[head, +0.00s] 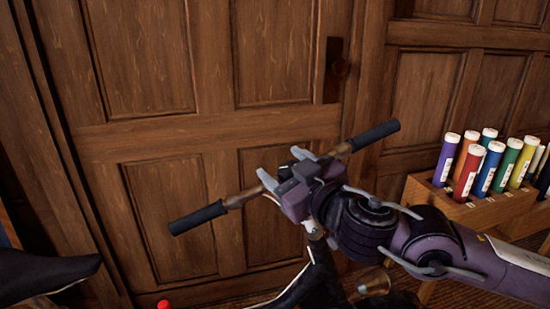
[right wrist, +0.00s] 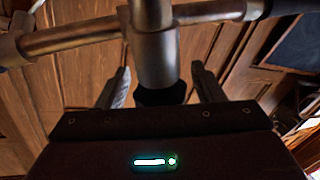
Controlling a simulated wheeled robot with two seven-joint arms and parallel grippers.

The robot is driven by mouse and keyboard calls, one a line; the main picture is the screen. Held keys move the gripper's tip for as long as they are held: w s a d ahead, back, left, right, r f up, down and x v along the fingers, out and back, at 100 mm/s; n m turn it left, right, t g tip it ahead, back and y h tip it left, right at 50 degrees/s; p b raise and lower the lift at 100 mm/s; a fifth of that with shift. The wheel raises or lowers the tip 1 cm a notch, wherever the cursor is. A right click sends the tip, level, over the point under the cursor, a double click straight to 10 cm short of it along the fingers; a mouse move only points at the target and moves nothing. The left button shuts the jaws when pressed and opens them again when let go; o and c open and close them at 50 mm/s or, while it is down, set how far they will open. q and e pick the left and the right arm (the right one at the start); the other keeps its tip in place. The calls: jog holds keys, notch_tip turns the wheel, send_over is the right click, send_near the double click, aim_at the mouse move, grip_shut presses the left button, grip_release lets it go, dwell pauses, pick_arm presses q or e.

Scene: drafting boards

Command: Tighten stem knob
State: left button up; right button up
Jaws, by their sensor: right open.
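A handlebar with black grips (head: 198,218) and brownish metal tubing (head: 338,150) crosses the middle of the head view, in front of the wooden door. In the right wrist view its metal stem (right wrist: 155,55) stands upright in the middle, with a black round knob (right wrist: 162,93) at its lower end. My right gripper (head: 283,166) is at the middle of the bar. In the right wrist view its open fingers (right wrist: 161,86) lie left and right of the knob, with gaps visible on both sides. The gripper hides much of the stem in the head view. My left gripper is not in view.
A wooden rack (head: 460,212) with several coloured, white-capped tubes stands at the right. A brass bell-shaped part (head: 374,283) shows below my right arm. A dark curved shape (head: 40,275) is at the lower left. The panelled door (head: 165,150) closes off the back.

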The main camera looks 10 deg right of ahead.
jog(key=shift+w, duration=0.15)
jog(key=c, duration=1)
jog(key=shift+o, duration=0.2)
